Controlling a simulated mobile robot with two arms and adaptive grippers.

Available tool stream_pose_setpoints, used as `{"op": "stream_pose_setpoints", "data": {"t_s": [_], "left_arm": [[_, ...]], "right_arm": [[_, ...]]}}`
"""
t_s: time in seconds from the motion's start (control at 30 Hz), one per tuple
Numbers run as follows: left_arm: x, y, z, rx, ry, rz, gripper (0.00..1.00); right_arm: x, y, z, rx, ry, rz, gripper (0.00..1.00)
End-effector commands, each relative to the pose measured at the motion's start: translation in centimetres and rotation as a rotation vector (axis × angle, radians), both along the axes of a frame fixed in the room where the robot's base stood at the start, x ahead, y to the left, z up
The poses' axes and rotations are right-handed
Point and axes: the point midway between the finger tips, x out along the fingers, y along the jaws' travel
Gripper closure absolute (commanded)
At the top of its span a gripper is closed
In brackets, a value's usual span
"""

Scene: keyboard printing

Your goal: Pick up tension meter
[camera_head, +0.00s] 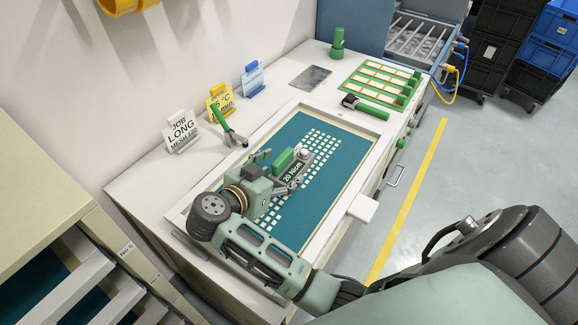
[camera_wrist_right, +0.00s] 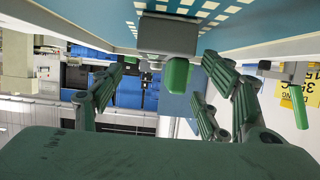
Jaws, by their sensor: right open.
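The tension meter (camera_head: 293,172) is a small grey device with a green grip and a display reading "20 N/cm". It stands on the teal mesh of the framed screen (camera_head: 335,185). My right gripper (camera_head: 277,173) is low over the screen, right beside the meter, and partly overlaps it in the head view. In the right wrist view, which looks upside down, the meter (camera_wrist_right: 166,34) sits ahead between the spread fingers of my right gripper (camera_wrist_right: 163,72). The fingers are open; I see no clear contact. My left gripper is not in view.
A green-handled tool (camera_head: 229,128) stands behind the screen, near sign cards (camera_head: 181,131). A green squeegee-like tool (camera_head: 366,107), a green-framed panel (camera_head: 378,84) and a grey plate (camera_head: 311,77) lie at the far end.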

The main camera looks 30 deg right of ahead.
Motion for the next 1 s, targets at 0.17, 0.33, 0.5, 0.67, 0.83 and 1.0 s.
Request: {"op": "stream_pose_setpoints", "data": {"t_s": [0.17, 0.33, 0.5, 0.67, 0.83, 1.0], "left_arm": [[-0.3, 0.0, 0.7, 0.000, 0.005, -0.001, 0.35], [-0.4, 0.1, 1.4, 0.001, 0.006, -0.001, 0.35], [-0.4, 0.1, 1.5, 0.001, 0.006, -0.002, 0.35], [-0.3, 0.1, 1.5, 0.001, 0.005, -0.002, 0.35], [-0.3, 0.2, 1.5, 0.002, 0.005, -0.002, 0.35], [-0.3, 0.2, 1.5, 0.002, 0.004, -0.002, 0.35]], "right_arm": [[0.9, -2.0, -0.5, -0.004, -0.002, -0.001, 0.31], [2.0, -4.2, -1.5, -0.006, -0.003, -0.001, 0.31], [2.5, -5.3, -2.2, -0.002, -0.005, 0.001, 0.31], [2.5, -5.3, -2.3, 0.000, -0.006, 0.001, 0.31], [2.5, -5.3, -2.3, -0.001, -0.006, 0.000, 0.41], [2.5, -5.3, -2.3, -0.001, -0.006, 0.000, 0.56]]}}
